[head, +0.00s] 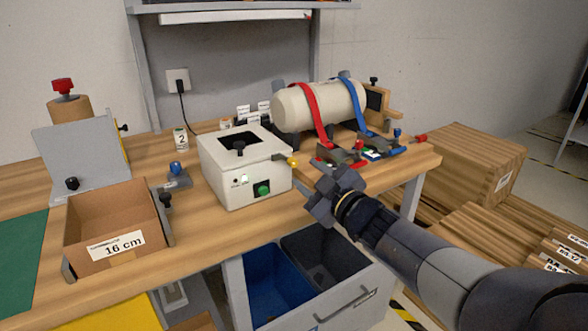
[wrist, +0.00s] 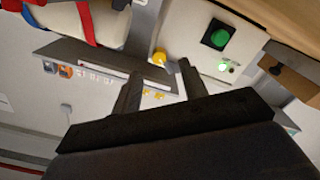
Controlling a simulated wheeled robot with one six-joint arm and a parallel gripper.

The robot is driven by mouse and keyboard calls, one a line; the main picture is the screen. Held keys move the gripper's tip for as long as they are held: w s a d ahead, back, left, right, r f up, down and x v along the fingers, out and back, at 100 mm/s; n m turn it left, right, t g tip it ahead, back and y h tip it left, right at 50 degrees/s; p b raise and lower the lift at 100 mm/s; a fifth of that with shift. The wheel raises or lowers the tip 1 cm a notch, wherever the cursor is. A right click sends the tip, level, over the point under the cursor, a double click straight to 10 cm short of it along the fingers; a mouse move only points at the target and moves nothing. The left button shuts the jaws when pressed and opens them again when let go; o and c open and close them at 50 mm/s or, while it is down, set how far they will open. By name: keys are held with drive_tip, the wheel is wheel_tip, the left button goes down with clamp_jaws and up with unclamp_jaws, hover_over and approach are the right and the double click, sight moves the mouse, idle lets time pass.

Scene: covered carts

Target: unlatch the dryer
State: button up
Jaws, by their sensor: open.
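The dryer, a white box (head: 228,178) with a dark opening and a black knob on top, stands on the bench. Its front carries a green button (head: 262,189) and a small lit light. A yellow knob (head: 292,161) sits on a lever at its upper right edge. My gripper (head: 304,186) is near the dryer's front right corner, below the yellow knob. In the wrist view, my gripper (wrist: 160,72) is open, and the yellow knob (wrist: 158,58) shows just beyond and between the fingertips. Whether they touch it is unclear. The green button (wrist: 214,38) is to the right.
A white cylinder (head: 291,109) with red and blue straps lies behind the dryer on the right. An open cardboard box (head: 90,230) stands to the left. A grey drawer (head: 345,306) with blue and dark bins is open below. Wooden crates (head: 460,165) are on the right.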

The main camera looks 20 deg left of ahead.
sight(295, 164)
drive_tip(key=shift+x, duration=2.65)
drive_tip(key=shift+c, duration=0.3)
clamp_jaws()
